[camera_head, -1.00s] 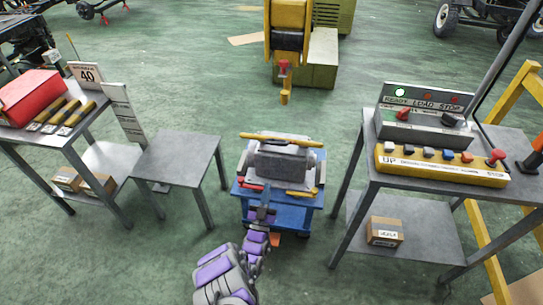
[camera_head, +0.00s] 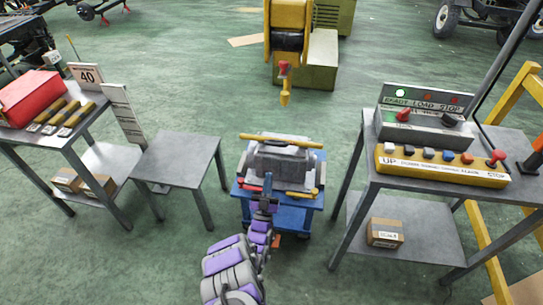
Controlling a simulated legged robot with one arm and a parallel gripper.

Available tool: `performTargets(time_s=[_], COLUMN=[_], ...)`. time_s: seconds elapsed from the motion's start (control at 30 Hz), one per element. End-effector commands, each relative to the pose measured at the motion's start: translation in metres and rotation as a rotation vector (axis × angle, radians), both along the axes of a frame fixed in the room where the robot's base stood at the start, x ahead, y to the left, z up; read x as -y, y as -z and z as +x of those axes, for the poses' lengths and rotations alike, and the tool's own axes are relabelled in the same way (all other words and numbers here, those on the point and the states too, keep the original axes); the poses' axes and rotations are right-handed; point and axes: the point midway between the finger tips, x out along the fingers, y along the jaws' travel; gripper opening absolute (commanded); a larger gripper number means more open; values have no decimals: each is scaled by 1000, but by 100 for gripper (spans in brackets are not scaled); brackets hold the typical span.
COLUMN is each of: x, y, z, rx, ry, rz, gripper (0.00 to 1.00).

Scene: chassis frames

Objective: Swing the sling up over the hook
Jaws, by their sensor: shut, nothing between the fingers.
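The hook (camera_head: 285,91) is yellow with a red part on top and hangs below the yellow hoist (camera_head: 288,18). Below it in the picture, a blue cart (camera_head: 296,212) carries a grey block-shaped load (camera_head: 284,160). A yellow bar (camera_head: 281,141), which may be the sling, lies across the top of the load, apart from the hook. My gripper (camera_head: 266,188) is shut and empty at the near side of the load. Its fingertips are small, and I cannot tell if they touch the load.
On the right, a table (camera_head: 450,192) holds a control box (camera_head: 425,120) and a yellow button panel (camera_head: 440,165). On the left stand an empty grey table (camera_head: 176,160) and a bench with a red box (camera_head: 32,96). Green floor is clear around the cart.

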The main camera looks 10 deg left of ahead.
Motion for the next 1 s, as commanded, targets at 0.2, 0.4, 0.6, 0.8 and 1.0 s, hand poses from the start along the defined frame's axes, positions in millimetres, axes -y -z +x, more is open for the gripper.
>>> performTargets(time_s=[0.2, 0.4, 0.6, 0.8, 1.0], x=[3, 4, 2, 2, 2], y=[-22, -39, -53, -58, -58], z=[29, 50, 65, 71, 71], rx=[0, -1, 2, 3, 1], ry=[5, 3, 0, 0, 0], rz=[4, 3, 2, 0, 0], gripper=[0, 0, 0, 0, 0])
